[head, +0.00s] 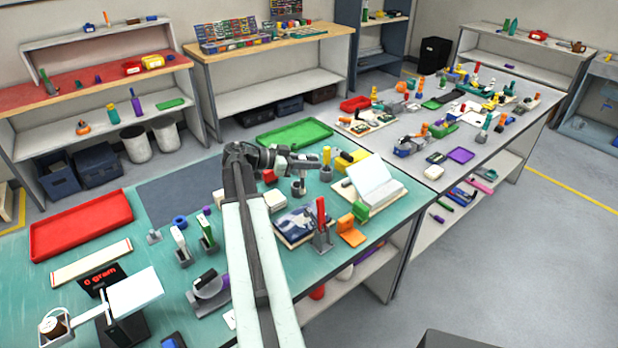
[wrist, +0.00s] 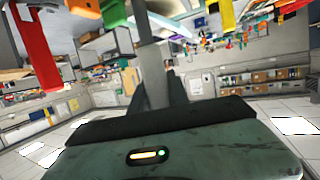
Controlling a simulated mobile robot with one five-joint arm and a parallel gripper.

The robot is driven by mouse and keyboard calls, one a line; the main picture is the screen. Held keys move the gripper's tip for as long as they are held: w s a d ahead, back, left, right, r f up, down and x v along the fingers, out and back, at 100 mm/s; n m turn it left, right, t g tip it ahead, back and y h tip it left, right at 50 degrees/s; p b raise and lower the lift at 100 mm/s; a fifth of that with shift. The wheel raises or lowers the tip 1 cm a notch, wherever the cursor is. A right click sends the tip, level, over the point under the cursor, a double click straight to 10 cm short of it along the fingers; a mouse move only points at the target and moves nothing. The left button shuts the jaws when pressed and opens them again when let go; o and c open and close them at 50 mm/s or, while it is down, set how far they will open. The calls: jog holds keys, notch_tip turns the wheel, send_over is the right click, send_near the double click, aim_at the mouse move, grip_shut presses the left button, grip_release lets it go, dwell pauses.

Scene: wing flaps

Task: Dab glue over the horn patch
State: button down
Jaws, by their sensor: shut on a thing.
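My gripper (head: 312,161) is over the middle of the teal bench, above a small grey pot (head: 298,187). It is shut on a slim grey stick (wrist: 152,60), which stands up from the jaws in the wrist view. In the head view a thin shaft shows between the gripper and the pot; I cannot tell whether its tip is inside the pot. A white panel (head: 373,183) leans in a pale tray (head: 393,198) to the right of the gripper. The horn patch and any glue on it are too small to make out.
A yellow-handled tool (head: 326,154) stands in a dark cup just right of my gripper. A red tool (head: 321,212) stands upright in a grey holder, beside an orange stand (head: 350,232). A green tray (head: 294,133) lies behind. The dark mat (head: 182,198) at left is mostly clear.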

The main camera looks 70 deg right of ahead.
jog(key=shift+m+g+y, duration=0.3)
jog(key=shift+m+y, duration=0.1)
jog(key=a, duration=0.2)
jog(key=s+a, duration=0.1)
jog(key=a, duration=0.2)
jog(key=shift+s+a+f, duration=0.35)
jog(key=shift+f+b, duration=0.1)
jog(key=shift+b, duration=0.25)
notch_tip(320, 180, down, 4)
jog(key=b, duration=0.4)
jog(key=shift+s+f, duration=0.1)
jog(key=shift+f, duration=0.05)
jog(key=shift+f+b, duration=0.8)
jog(key=shift+b, duration=0.15)
dwell(1.4)
dwell(0.4)
